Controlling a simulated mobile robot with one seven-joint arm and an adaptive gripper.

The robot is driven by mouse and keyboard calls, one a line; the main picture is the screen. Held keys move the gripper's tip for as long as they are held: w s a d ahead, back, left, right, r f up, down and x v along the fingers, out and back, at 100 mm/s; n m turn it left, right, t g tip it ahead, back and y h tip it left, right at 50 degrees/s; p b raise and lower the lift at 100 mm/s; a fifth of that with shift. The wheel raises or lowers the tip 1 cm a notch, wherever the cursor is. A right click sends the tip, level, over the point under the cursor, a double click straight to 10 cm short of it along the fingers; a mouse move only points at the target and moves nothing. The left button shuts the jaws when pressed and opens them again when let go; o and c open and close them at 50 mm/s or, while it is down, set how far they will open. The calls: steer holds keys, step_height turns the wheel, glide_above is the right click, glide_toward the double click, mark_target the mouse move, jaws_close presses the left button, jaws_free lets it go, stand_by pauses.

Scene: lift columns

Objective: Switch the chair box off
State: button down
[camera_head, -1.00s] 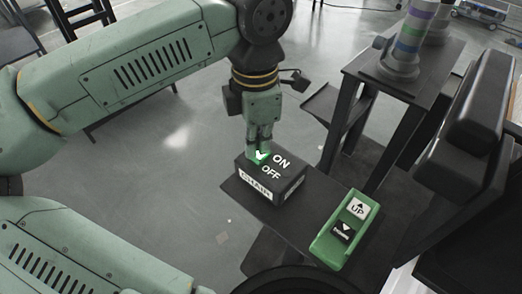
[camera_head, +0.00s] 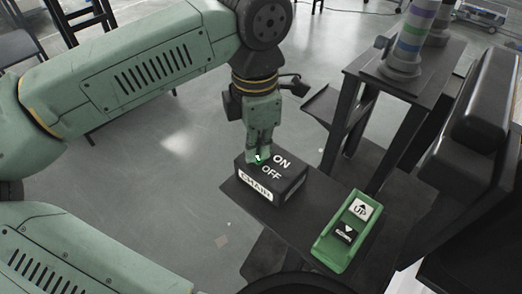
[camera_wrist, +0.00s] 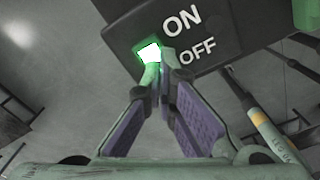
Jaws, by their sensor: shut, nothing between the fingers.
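The black chair box (camera_head: 272,186) sits on a dark shelf, with ON and OFF printed on top and a CHAIR label on its front. Its green-lit switch (camera_wrist: 149,52) glows beside the lettering in the wrist view. My gripper (camera_head: 260,158) points down over the switch with its fingers shut and empty. In the wrist view my fingertips (camera_wrist: 157,72) are at the switch's near edge and overlap it; whether they touch cannot be told. In the head view the fingers hide most of the switch.
A green control with UP and down-arrow buttons (camera_head: 346,230) lies on the shelf (camera_head: 300,222) right of the box. A dark stand (camera_head: 395,90) with a banded column rises behind. A black padded part (camera_head: 480,100) is at right. Open floor lies left.

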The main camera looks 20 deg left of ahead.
steer(key=shift+r, duration=0.1)
steer(key=shift+r+p, duration=2.15)
steer(key=shift+r, duration=1.25)
